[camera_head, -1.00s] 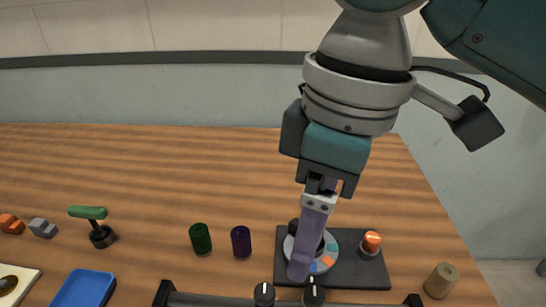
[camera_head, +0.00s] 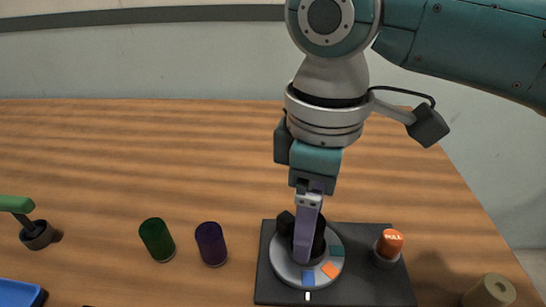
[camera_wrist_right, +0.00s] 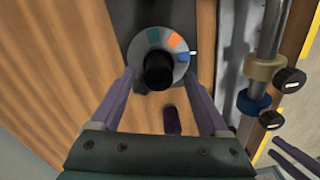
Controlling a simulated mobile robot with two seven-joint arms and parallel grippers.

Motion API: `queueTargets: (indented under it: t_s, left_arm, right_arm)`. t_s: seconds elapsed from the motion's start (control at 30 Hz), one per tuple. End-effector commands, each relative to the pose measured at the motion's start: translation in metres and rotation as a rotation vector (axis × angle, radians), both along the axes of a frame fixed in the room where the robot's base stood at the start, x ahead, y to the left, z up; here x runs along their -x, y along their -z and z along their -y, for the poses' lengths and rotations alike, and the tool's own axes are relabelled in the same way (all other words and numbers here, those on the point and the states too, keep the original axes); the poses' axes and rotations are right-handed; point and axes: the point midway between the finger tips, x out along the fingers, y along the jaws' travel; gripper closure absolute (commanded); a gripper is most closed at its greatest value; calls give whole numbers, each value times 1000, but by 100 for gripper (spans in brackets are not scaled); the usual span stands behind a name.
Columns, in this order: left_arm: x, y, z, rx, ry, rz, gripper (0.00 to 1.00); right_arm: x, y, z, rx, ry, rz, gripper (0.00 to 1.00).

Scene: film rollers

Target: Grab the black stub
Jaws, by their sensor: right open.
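The black stub (camera_head: 320,240) stands upright in the middle of a round grey dial (camera_head: 284,262) with coloured marks. My right gripper (camera_head: 304,240) points down over the dial, and its near finger covers part of the stub in the head view. In the right wrist view the black stub (camera_wrist_right: 158,70) sits between the two open purple fingers of my right gripper (camera_wrist_right: 160,78), with a gap visible on both sides. Purple finger-like strips (camera_wrist_right: 292,152) at the lower right edge of the wrist view look like my left gripper, mostly cut off.
The dial sits on a dark base plate (camera_head: 350,290) with an orange button (camera_head: 390,243). A purple cylinder (camera_head: 211,244) and a green cylinder (camera_head: 157,240) stand to the left. A tan cylinder (camera_head: 490,291) stands at the right. The table behind is clear.

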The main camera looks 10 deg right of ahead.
Motion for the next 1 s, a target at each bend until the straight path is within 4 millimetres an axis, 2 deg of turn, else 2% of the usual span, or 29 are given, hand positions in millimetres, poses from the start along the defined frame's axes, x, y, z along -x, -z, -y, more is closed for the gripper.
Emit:
queueTargets:
  t_s: [0.1, 0.37, 1.0]
  left_arm:
    - [0, 3, 0, 0, 0, 1, 50]
    - [-1, 2, 0, -1, 1, 3, 50]
    - [-2, 2, 0, -1, 1, 4, 50]
  right_arm:
    - [0, 12, 0, 0, 0, 0, 22]
    - [0, 12, 0, 0, -1, 1, 24]
    - [0, 12, 0, 0, -1, 1, 96]
